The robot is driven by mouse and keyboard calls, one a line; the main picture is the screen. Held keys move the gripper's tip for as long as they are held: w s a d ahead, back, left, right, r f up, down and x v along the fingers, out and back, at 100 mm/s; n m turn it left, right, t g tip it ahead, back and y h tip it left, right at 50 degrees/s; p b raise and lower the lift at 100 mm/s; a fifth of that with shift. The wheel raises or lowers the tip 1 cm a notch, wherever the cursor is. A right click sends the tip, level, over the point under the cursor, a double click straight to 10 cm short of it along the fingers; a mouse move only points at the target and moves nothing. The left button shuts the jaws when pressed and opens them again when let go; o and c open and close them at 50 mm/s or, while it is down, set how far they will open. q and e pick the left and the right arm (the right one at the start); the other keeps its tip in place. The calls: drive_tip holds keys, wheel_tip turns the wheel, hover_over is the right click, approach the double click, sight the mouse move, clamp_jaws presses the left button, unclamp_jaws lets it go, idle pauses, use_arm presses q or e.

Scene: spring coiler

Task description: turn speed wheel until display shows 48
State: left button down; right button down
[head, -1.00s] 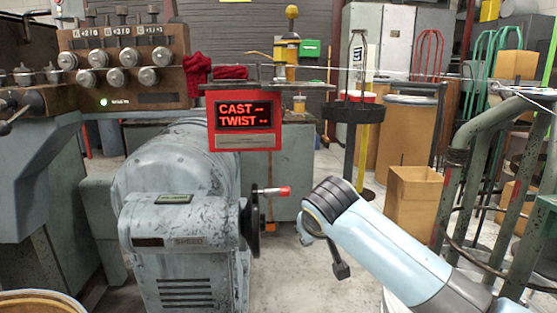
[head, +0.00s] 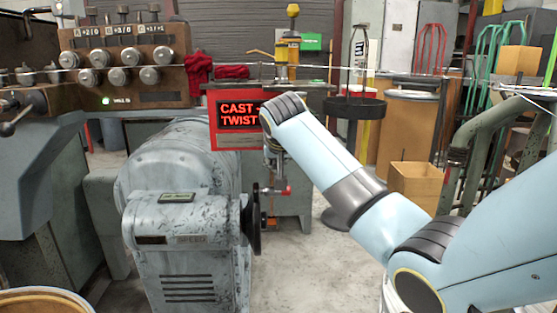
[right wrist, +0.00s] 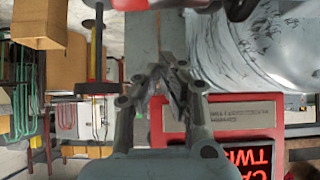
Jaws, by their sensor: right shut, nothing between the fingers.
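The speed wheel (head: 252,226) is dark and seen nearly edge-on, on the right side of the grey box marked SPEED. Its crank handle with a red grip (head: 282,190) sticks out to the right near the wheel's top. The small display (head: 177,197) on top of the box is too small to read. My right gripper (head: 272,178) points down just above and beside the red grip; whether it touches cannot be told. In the right wrist view its fingers (right wrist: 168,78) are together and empty, with the red grip (right wrist: 130,4) at the top edge. My left gripper is out of view.
A red sign (head: 233,137) reading CAST and TWIST stands behind, partly hidden by my right arm. A panel of knobs (head: 125,65) is at upper left. A cardboard box (head: 414,188) and green-grey railings stand at right. Floor right of the wheel is clear.

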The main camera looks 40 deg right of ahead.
drive_tip(key=shift+s+a+f, duration=0.45)
drive_tip(key=shift+s+a, duration=0.05)
drive_tip(key=shift+s, duration=0.3)
drive_tip(key=shift+s+a+f, duration=0.4)
drive_tip(key=shift+s+a, duration=0.1)
drive_tip(key=shift+s, duration=0.25)
drive_tip(key=shift+s+a+p, duration=0.2)
drive_tip(key=shift+s+p, duration=0.2)
drive_tip(key=shift+p, duration=0.55)
drive_tip(key=shift+s+a+p, duration=0.1)
drive_tip(key=shift+s+p, duration=0.1)
drive_tip(key=shift+p, duration=0.15)
drive_tip(key=shift+f, duration=0.3)
